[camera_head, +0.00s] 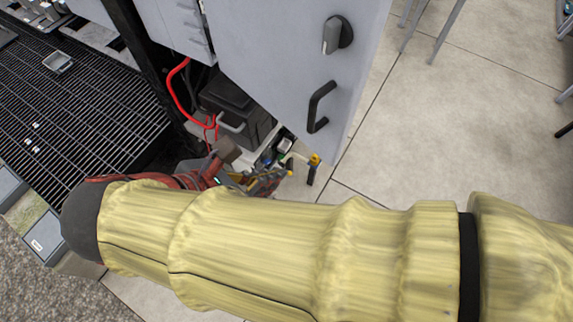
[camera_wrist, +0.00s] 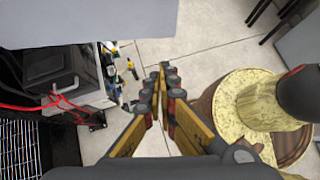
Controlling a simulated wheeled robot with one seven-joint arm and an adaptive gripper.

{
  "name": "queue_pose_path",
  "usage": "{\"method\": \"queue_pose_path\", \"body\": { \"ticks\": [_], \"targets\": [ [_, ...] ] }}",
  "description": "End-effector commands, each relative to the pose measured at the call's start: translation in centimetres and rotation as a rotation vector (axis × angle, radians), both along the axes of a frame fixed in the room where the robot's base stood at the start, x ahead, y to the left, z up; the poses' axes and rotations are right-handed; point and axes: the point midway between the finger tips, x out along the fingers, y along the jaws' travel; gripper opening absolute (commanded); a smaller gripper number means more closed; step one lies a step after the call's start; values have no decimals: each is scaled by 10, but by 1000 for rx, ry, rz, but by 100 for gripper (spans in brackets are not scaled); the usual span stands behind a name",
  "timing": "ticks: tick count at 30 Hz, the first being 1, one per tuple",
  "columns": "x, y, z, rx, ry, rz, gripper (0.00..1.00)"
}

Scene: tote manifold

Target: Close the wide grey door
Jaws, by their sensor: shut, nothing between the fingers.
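The wide grey door (camera_head: 285,75) stands open in the head view, swung out from the cabinet. It has a black bar handle (camera_head: 318,107) and a grey-and-black turn knob (camera_head: 338,35). A grey panel (camera_wrist: 85,20) at the top left of the wrist view appears to be the same door, close to the camera. My gripper (camera_head: 268,180) is low, below the door's bottom edge in the head view, partly hidden by my arm. In the wrist view my gripper (camera_wrist: 162,75) has its yellow and black fingers together, with nothing between them. I see no contact with the door.
A dark box (camera_head: 235,108) and red cables (camera_head: 180,90) sit inside the open cabinet. Small tools and parts (camera_wrist: 112,70) lie beside the box. Black grating (camera_head: 70,100) is at the left. Tiled floor (camera_head: 440,130) is free right of the door, with metal legs (camera_head: 445,30) beyond.

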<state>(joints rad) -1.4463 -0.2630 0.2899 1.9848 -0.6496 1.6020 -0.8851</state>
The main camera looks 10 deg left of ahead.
Motion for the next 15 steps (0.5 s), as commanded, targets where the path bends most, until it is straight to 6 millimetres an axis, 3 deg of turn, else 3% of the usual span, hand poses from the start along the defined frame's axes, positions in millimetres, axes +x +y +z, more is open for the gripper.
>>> {"method": "queue_pose_path", "body": {
  "ticks": [15],
  "targets": [
    [55,-45,-65,2,-1,-6,0]
  ]
}}
